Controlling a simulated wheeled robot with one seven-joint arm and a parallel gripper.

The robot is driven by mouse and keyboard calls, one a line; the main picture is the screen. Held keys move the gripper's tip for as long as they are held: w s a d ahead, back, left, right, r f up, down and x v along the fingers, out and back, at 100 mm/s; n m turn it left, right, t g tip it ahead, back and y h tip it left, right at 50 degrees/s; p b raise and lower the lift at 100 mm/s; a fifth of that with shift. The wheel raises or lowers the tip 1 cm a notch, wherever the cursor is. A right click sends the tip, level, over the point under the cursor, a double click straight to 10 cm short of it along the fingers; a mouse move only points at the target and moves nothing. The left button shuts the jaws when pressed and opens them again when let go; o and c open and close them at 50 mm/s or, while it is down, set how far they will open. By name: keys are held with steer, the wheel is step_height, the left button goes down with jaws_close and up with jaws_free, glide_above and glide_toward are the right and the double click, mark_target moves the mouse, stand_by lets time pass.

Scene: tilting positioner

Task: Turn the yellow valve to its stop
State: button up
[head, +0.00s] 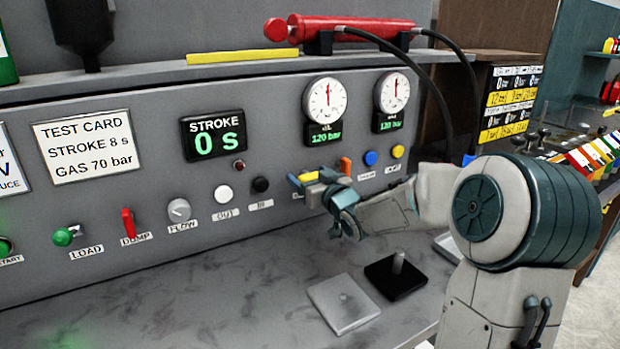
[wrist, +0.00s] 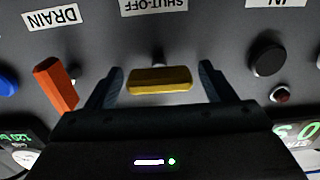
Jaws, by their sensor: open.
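The yellow valve (wrist: 160,80) is a bar-shaped handle on the grey panel, below the SHUT-OFF label in the wrist view. Its bar lies crosswise there, between the two fingers of my gripper (wrist: 160,86). The fingers are open, with a gap on each side of the handle. In the head view my gripper (head: 328,192) is at the panel, and a piece of the yellow handle (head: 308,177) shows beside it. The rest of the valve is hidden by the gripper there.
An orange handle (wrist: 56,84) under DRAIN and a black button (wrist: 267,58) under IN flank the valve. Gauges (head: 325,98) and a STROKE display (head: 213,134) sit above. A grey plate (head: 343,303) and a black block with a peg (head: 396,278) occupy the bench below.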

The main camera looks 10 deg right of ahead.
steer(key=c, duration=1)
steer(key=shift+f+b, duration=0.1)
steer(key=shift+b, duration=0.25)
steer(key=n+b, duration=0.3)
steer(key=shift+a+f+n+b, duration=0.15)
steer(key=shift+f+n+b, duration=0.05)
steer(key=shift+n+b, duration=0.2)
steer(key=n+b, duration=0.9)
steer(key=n, duration=0.1)
steer(key=shift+a+f, duration=0.1)
steer(key=shift+n+b, duration=1.45)
steer(key=shift+n, duration=0.65)
